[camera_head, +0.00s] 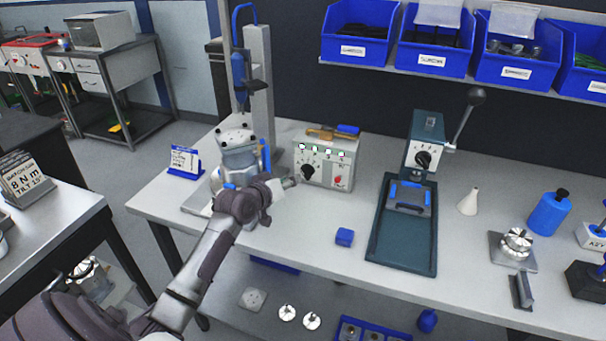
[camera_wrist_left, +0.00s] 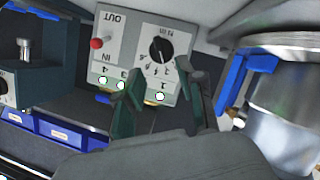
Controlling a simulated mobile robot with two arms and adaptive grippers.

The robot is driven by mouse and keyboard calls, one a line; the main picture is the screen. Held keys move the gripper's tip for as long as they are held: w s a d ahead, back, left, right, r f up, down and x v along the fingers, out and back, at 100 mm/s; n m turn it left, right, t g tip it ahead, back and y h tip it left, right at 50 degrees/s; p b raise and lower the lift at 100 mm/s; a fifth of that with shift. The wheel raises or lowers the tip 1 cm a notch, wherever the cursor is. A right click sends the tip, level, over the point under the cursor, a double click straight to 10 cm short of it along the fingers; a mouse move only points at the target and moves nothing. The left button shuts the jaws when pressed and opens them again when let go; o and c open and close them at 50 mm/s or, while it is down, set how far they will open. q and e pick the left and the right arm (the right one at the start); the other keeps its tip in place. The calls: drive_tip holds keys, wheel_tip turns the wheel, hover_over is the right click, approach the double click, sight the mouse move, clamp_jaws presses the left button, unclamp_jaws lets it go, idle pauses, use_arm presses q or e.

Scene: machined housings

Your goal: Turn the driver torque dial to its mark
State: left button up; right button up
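The grey control box (camera_head: 327,160) stands on the bench with a black dial (camera_head: 308,172) on its front. In the left wrist view the same dial (camera_wrist_left: 161,50) has a white pointer line and numbers around it; which number it points at is too small to read surely. My left gripper (camera_head: 291,182) is just in front of the box, left of and below the dial. In the left wrist view its two dark fingers (camera_wrist_left: 166,84) are spread, with nothing between them, and the dial lies beyond their tips, apart from them. My right gripper is out of view.
A red knob (camera_head: 338,180) and lit lamps are on the same box. A metal housing (camera_head: 239,155) on a stand and a blue sign (camera_head: 185,161) are left. A green press (camera_head: 405,215) with its own dial stands right. A small blue block (camera_head: 344,237) lies in front.

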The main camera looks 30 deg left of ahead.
sight(304, 174)
use_arm(q)
drive_tip(key=x, duration=0.8)
drive_tip(key=shift+w+f, duration=0.1)
drive_tip(key=shift+f, duration=0.05)
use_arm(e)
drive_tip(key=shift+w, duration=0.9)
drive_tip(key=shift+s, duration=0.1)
use_arm(q)
clamp_jaws()
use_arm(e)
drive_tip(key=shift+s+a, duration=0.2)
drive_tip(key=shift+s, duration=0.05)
